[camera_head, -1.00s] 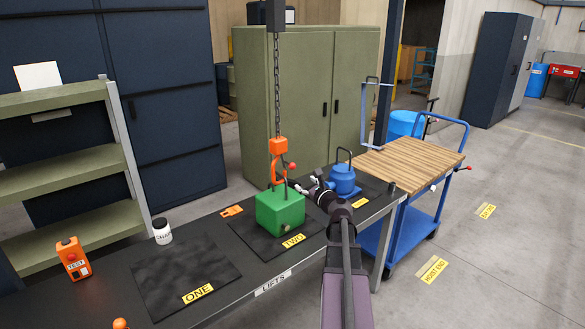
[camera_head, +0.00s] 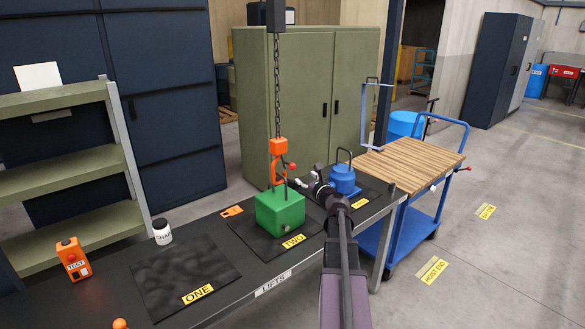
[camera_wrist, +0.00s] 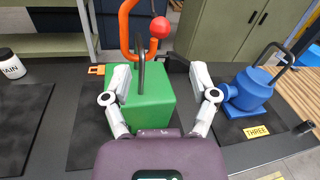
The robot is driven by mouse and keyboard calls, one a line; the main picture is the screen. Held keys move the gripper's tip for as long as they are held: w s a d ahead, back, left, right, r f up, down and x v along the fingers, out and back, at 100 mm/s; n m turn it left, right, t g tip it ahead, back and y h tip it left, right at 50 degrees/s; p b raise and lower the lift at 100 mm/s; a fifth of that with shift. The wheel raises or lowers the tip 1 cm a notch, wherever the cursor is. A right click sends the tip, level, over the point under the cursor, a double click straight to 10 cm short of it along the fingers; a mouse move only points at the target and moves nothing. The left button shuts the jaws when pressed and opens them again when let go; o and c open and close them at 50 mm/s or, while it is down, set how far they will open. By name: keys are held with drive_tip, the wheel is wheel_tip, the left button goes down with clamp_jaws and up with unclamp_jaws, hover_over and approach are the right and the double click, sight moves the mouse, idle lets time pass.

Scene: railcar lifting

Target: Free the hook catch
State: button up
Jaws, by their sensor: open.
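The orange hook (camera_head: 278,165) hangs on a chain (camera_head: 277,85) above the green block (camera_head: 281,209). In the wrist view the hook (camera_wrist: 125,32) is close to the block's dark upright handle (camera_wrist: 141,72); I cannot tell whether it is still through it. A red ball (camera_wrist: 161,27) sits at the hook's side, on what looks like the catch; it also shows in the head view (camera_head: 292,167). My gripper (camera_wrist: 160,75) is open and empty. Its pale fingers show on either side of the block's image, below the ball. In the head view my gripper (camera_head: 303,182) is right of the hook.
The green block stands on the mat labelled TWO. A blue weight (camera_head: 344,181) with a handle stands close to my wrist on the right. The mat labelled ONE (camera_head: 180,275) is bare. A white jar (camera_head: 162,231) and an orange TEST box (camera_head: 73,258) stand at left.

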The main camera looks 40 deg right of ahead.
sight(294, 168)
drive_tip(key=w, duration=0.3)
drive_tip(key=w+d, duration=0.1)
drive_tip(key=w, duration=0.3)
drive_tip(key=w+d, duration=0.1)
drive_tip(key=w, duration=0.2)
drive_tip(key=shift+w, duration=0.15)
clamp_jaws()
